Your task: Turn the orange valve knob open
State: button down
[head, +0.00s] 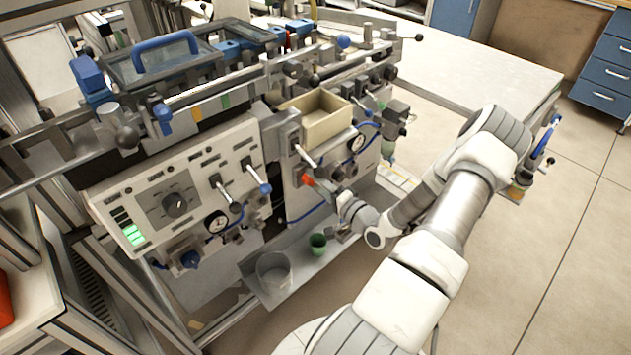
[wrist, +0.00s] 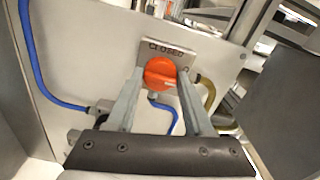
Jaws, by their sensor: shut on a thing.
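The orange valve knob (wrist: 160,73) sits on a grey metal plate (wrist: 197,58) with the word "CLOSED" above it in the wrist view. My gripper (wrist: 160,80) has one finger on each side of the knob and is shut on it. A pale mark shows on the knob's lower right face. In the head view the orange knob (head: 307,181) is a small spot on the machine's front panel, with my gripper (head: 318,187) at it. The fingertips are too small there to make out in detail.
A blue hose (wrist: 40,75) runs down the panel's left, and another blue hose passes below the knob. A yellowish hose (wrist: 210,92) curves at right. In the head view a clear beaker (head: 274,275) and green cup (head: 318,244) stand on the low shelf. Open floor lies right.

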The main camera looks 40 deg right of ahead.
jog(key=shift+c, duration=1.5)
grip_release()
jog(key=s+d+p, duration=0.1)
jog(key=s+p, duration=0.1)
jog(key=s, duration=1.5)
jog(key=shift+s+d, duration=0.15)
jog(key=shift+s, duration=0.1)
